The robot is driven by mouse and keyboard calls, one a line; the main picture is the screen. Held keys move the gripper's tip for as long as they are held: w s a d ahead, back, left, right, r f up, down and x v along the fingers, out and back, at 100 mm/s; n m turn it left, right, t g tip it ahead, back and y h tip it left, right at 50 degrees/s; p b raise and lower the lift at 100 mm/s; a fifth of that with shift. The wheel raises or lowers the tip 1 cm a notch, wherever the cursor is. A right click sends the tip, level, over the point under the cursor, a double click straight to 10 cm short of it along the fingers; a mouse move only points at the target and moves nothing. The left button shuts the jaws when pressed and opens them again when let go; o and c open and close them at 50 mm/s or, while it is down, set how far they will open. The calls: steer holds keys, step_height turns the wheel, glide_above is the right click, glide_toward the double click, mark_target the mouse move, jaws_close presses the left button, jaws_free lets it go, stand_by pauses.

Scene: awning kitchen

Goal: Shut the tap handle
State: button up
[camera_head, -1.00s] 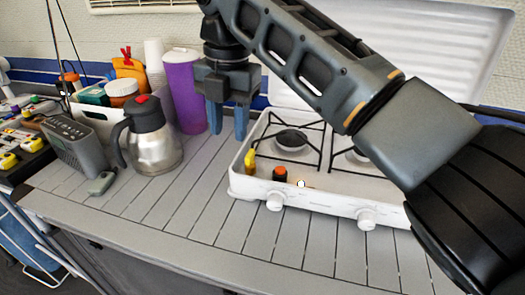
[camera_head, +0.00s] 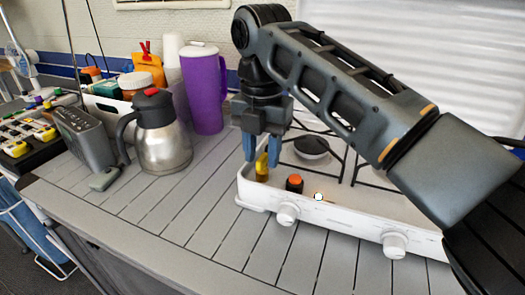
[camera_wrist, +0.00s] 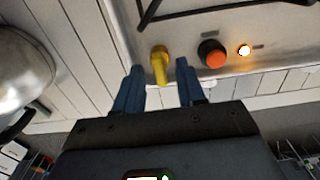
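The yellow tap handle (camera_head: 262,168) stands at the front left corner of the white stove (camera_head: 345,222). My gripper (camera_head: 262,153) is open, with its two blue fingers pointing down at the handle. In the wrist view the handle (camera_wrist: 159,64) shows between the two fingertips (camera_wrist: 159,68), with a gap on each side. I cannot tell how far the fingertips reach down beside it. No finger visibly touches it.
An orange-topped black knob (camera_head: 294,183) and a small glowing light (camera_head: 318,197) are right of the handle. White knobs (camera_head: 287,213) line the stove's front. A steel jug (camera_head: 162,140) and purple tumbler (camera_head: 204,90) stand left. The slatted counter (camera_head: 150,215) in front is clear.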

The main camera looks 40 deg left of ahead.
steer(key=shift+f, duration=0.1)
steer(key=shift+c, duration=0.3)
jaws_close()
steer(key=shift+p, duration=0.4)
steer(key=m+p, duration=0.1)
steer(key=p, duration=0.1)
steer(key=m+p, duration=0.1)
steer(key=shift+r+m+p, duration=0.3)
steer(key=shift+m+p, duration=0.05)
steer(key=shift+m, duration=0.05)
steer(key=m+p, duration=0.5)
steer(key=shift+m+p, duration=0.3)
steer(key=shift+p, duration=0.1)
steer(key=m+p, duration=0.4)
steer(key=m, duration=0.1)
steer(key=shift+f, duration=0.1)
steer(key=shift+f+m+p, duration=0.15)
steer(key=shift+m+p, duration=1.05)
steer(key=shift+m, duration=1.1)
